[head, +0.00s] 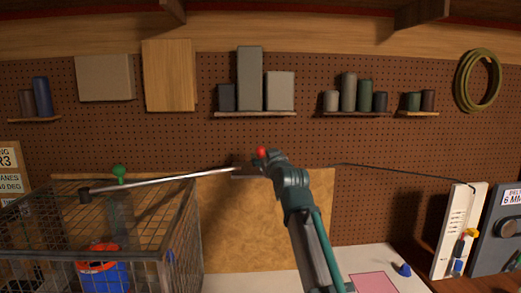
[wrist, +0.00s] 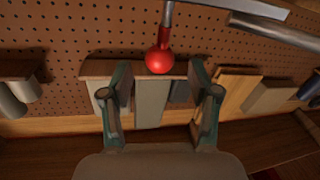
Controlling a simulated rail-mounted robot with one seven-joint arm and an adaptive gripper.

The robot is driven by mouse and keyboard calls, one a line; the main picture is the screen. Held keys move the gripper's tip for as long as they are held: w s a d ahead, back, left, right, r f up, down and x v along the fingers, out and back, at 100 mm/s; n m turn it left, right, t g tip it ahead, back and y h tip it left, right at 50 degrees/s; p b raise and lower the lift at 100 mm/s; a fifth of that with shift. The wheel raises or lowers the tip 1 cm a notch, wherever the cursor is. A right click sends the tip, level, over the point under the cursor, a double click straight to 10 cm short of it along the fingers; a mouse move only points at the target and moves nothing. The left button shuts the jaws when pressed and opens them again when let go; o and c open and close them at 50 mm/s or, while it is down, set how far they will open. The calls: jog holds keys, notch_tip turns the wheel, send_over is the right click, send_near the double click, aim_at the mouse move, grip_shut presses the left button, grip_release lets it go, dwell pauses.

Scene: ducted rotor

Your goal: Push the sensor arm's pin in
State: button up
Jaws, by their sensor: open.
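A red ball knob (wrist: 159,60) on a short red and grey stem shows ahead of my gripper (wrist: 159,82) in the wrist view. It looks like the pin's head, and it hangs from a grey bar (wrist: 230,8) at the top. My gripper's fingers are open, one to each side of the knob's line, with nothing held. In the head view the red knob (head: 261,152) is at the tip of my gripper (head: 264,163). The thin grey sensor arm (head: 165,181) reaches from a dark block at left to near my gripper. I cannot tell whether the fingers touch the knob.
A wire cage (head: 188,225) stands at left, with a green ball knob (head: 119,171) above it and an orange and blue object (head: 103,265) inside. A pegboard wall with shelves is behind. A dark cable (head: 385,170) runs right to a white panel (head: 457,230).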

aim_at(262, 153)
jog(key=p+x, duration=0.1)
jog(key=x, duration=0.3)
jog(key=shift+w+a, duration=0.15)
jog(key=shift+w, duration=0.25)
grip_shut()
